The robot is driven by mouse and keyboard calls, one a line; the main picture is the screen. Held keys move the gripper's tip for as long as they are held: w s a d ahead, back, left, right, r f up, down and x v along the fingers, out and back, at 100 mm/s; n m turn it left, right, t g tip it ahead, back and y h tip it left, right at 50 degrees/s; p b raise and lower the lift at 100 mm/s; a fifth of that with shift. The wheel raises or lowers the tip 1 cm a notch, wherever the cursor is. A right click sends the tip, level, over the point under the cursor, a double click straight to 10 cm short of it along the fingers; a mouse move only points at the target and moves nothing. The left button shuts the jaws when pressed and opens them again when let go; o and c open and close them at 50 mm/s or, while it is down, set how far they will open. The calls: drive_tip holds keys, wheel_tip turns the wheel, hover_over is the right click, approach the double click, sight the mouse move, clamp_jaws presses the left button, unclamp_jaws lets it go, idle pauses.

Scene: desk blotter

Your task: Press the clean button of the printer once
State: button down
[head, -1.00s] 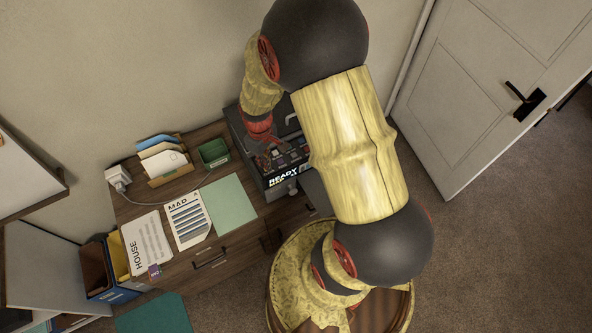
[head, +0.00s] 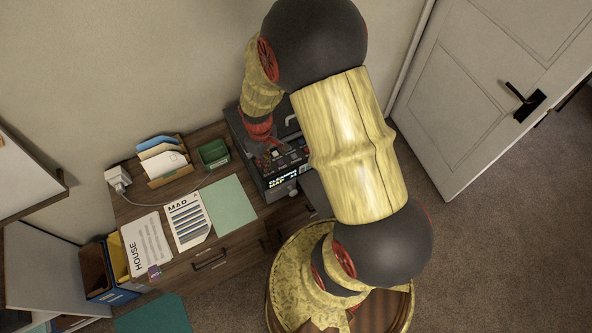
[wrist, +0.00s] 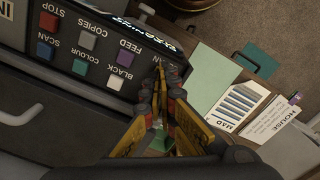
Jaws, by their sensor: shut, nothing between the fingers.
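The dark printer (head: 240,125) stands at the right end of the desk, partly behind my arm in the head view. Its panel (wrist: 105,62) fills the upper left of the wrist view, with red, blue, grey, green, purple and white buttons. Readable labels include STOP, SCAN, COPIES, COLOUR, FEED and BLACK. I see no label reading CLEAN; part of the panel is hidden behind my fingers. My gripper (wrist: 161,72) is shut and empty, its tips at the panel beside the purple and white buttons. I cannot tell whether they touch it. The lit display (head: 283,180) shows two lines of small text.
A wall is behind the desk.

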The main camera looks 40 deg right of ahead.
drive_tip(key=shift+r+p, duration=2.25)
drive_tip(key=shift+r, duration=1.05)
